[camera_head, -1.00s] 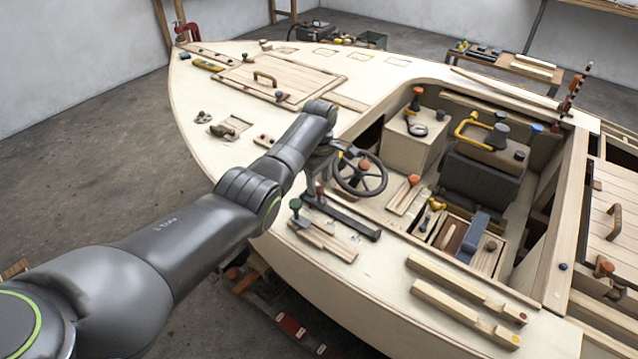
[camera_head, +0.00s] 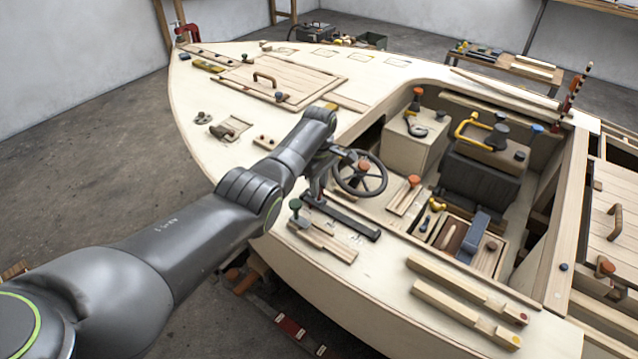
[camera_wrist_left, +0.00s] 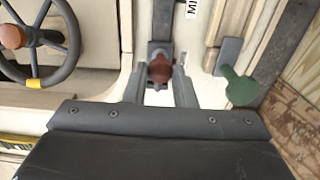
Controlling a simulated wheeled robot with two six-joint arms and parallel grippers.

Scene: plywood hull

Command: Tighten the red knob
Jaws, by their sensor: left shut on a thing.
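The dark red knob (camera_wrist_left: 158,69) sits on a dark metal bar or track in the left wrist view. My left gripper (camera_wrist_left: 161,82) has one finger on each side of it and is shut on it. In the head view my left gripper (camera_head: 316,190) is down at the near end of the dark track (camera_head: 345,219), beside the steering wheel, and the knob is hidden there behind the gripper. My right gripper is in neither view.
The steering wheel (camera_head: 360,176) stands just right of my gripper. A green knob (camera_head: 296,205) is close by on the near side. Wooden strips (camera_head: 322,241) lie along the deck edge. The open cockpit is to the right.

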